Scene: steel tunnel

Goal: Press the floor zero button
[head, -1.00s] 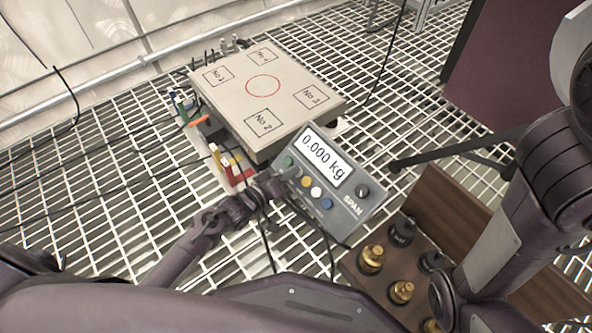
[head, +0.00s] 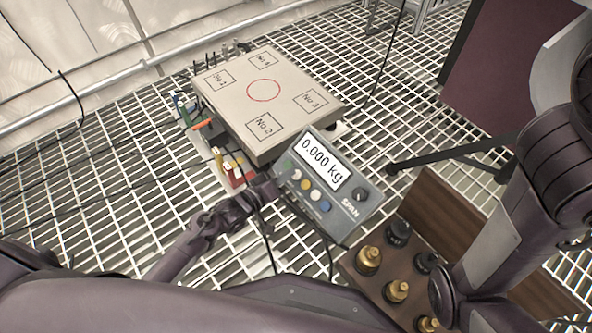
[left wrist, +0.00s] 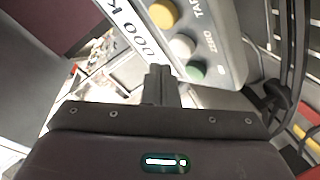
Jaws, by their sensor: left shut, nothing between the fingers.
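The grey indicator box (head: 335,190) reads 0.000 kg and carries a row of coloured buttons and a black knob. In the left wrist view the white button (left wrist: 182,45), labelled ZERO, sits between the yellow button (left wrist: 162,13) and the green button (left wrist: 196,70). My left gripper (head: 274,182) is shut and empty, just beside the box's button end. In the left wrist view its closed fingertips (left wrist: 158,72) appear just below the white button; I cannot tell whether they touch the box. My right arm shows at the right, but its gripper is out of view.
The weighing platform (head: 232,98) with numbered squares stands behind the box. A wooden rack (head: 445,225) with brass and black weights is at the lower right. Cables and coloured blocks lie left of the platform on the grating floor (head: 110,200).

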